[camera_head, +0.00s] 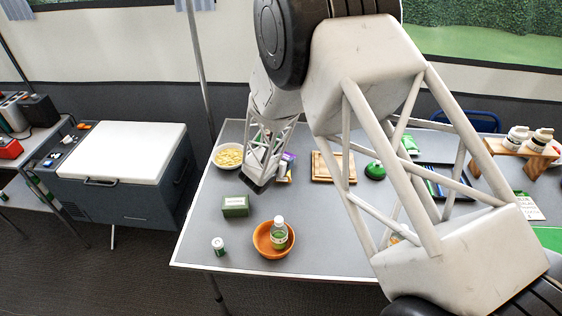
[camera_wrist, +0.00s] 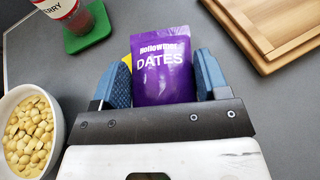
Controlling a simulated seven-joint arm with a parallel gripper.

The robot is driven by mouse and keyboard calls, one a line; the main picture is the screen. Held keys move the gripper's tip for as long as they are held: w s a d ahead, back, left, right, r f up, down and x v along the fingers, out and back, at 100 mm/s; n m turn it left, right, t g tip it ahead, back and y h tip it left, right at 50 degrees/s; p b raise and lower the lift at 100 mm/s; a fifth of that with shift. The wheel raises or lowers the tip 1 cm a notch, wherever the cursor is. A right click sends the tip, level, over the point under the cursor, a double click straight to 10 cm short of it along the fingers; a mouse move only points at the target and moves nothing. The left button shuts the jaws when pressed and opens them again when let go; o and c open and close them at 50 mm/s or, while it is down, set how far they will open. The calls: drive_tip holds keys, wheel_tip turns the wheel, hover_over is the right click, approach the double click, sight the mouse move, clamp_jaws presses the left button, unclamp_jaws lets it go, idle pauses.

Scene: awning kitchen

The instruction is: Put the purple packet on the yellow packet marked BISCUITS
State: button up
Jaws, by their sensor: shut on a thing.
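The purple packet (camera_wrist: 163,72), marked DATES, is between the two blue fingers of my gripper (camera_wrist: 164,78) in the wrist view. The gripper is shut on it. In the head view the purple packet (camera_head: 290,157) shows partly beside my wrist, which hides the fingers. A small bit of yellow (camera_wrist: 126,60) shows behind the packet's left edge in the wrist view. It may be the yellow packet; no BISCUITS lettering is readable, and most of it is hidden. I cannot tell whether the two touch.
A bowl of nuts (camera_wrist: 27,136) is close on the left. A wooden board (camera_wrist: 268,28) is on the right. A red-labelled jar (camera_wrist: 65,12) stands on a green coaster (camera_wrist: 88,34) beyond. A green box (camera_head: 235,206) and an orange bowl with a bottle (camera_head: 262,247) are nearer.

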drive_tip(key=shift+f, duration=0.35)
drive_tip(key=o, duration=1)
drive_tip(key=shift+r, duration=0.15)
drive_tip(key=shift+s+r, duration=0.1)
drive_tip(key=v, duration=1.1)
drive_tip(key=shift+s+a, duration=0.2)
drive_tip(key=shift+s, duration=0.15)
drive_tip(key=shift+r, duration=0.1)
